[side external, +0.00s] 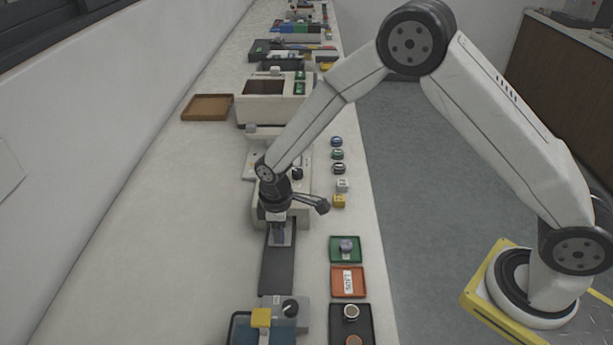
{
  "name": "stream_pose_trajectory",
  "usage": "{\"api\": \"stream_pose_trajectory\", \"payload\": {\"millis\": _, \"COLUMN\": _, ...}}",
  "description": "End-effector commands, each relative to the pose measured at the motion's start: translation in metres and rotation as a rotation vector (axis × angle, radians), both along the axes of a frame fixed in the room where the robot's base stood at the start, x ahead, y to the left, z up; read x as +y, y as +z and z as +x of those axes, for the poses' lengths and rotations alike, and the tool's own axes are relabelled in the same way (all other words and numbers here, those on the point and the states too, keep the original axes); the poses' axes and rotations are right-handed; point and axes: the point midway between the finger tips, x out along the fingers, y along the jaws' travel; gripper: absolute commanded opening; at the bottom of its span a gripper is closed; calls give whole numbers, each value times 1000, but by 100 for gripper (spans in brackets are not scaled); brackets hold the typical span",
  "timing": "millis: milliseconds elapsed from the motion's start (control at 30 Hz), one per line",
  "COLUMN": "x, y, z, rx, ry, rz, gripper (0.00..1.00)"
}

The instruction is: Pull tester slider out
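My gripper (279,236) points down at the near end of a pale bench machine (258,213), which I take to be the tester. Its fingertips are at or just above the far end of a long dark grey flat strip (278,272). A small light grey piece shows around the fingertips; it may be the slider's handle, but I cannot tell it from the fingers. Whether the fingers are open or shut on it is too small to see. My wrist and arm hide much of the machine.
A grey unit with a black knob and yellow block (261,318) stands at the front. Right of the strip lie a green tray (333,257), an orange tray (336,292) and a black tray (337,336). A brown tray (187,112) lies farther back. The left counter is clear.

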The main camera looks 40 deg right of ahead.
Motion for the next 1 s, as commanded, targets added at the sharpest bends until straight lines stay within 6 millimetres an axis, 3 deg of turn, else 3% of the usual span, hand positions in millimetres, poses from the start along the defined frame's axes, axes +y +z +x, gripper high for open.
{"api": "stream_pose_trajectory", "payload": {"millis": 33, "x": 0, "y": 0, "z": 0, "rx": 0, "ry": 0, "rz": 0, "gripper": 23}}
{"api": "stream_pose_trajectory", "payload": {"millis": 100, "x": 0, "y": 0, "z": 0, "rx": 0, "ry": 0, "rz": 0, "gripper": 1}}
{"api": "stream_pose_trajectory", "payload": {"millis": 133, "x": 0, "y": 0, "z": 0, "rx": 0, "ry": 0, "rz": 0, "gripper": 0}}
{"api": "stream_pose_trajectory", "payload": {"millis": 1000, "x": 0, "y": 0, "z": 0, "rx": -1, "ry": 0, "rz": -1, "gripper": 0}}
